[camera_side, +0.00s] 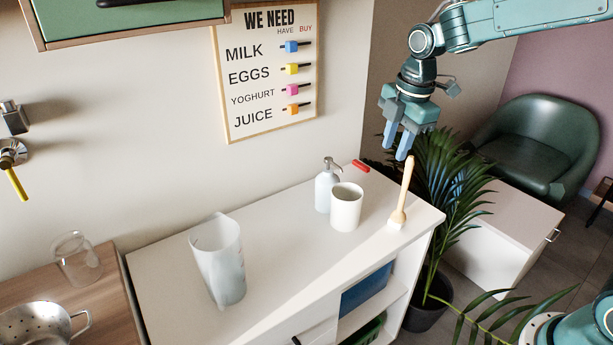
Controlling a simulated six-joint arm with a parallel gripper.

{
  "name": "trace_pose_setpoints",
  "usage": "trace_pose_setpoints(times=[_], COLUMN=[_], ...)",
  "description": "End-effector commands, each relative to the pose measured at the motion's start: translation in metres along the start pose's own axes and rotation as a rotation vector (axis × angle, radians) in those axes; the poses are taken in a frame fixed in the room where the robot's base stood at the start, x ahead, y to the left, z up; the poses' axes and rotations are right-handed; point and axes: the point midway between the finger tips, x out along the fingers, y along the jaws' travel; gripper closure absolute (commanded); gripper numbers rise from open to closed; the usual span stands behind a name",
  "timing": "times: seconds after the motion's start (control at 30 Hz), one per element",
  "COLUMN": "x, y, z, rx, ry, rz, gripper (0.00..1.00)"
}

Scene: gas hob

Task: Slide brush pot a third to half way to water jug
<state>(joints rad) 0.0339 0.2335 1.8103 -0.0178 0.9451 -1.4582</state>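The brush pot, a plain white cylindrical cup (346,208), stands upright on the white cabinet top, right of centre. The water jug (220,265), tall and translucent, stands upright further left and nearer the camera, with bare surface between them. My gripper (397,147) is above the right end of the cabinet, up and to the right of the pot, touching neither. Its two blue fingers point down and are apart, with nothing seen between them.
A soap bottle (327,185) stands close behind the pot on its left. A wooden-handled brush (402,195) is right of the pot, bristles low. A red object (361,166) lies near the wall. A palm (445,190) rises beyond the cabinet (290,255).

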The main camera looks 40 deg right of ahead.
Motion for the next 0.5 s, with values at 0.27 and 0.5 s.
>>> trace_pose_setpoints(times=[0.27, 0.5], x=[0.045, 0.082], y=[0.032, 0.052], z=[-0.001, 0.000], rx=[-0.232, -0.412], ry=[0.002, 0.013], rz=[-0.059, -0.100], gripper=[0.71, 0.71])
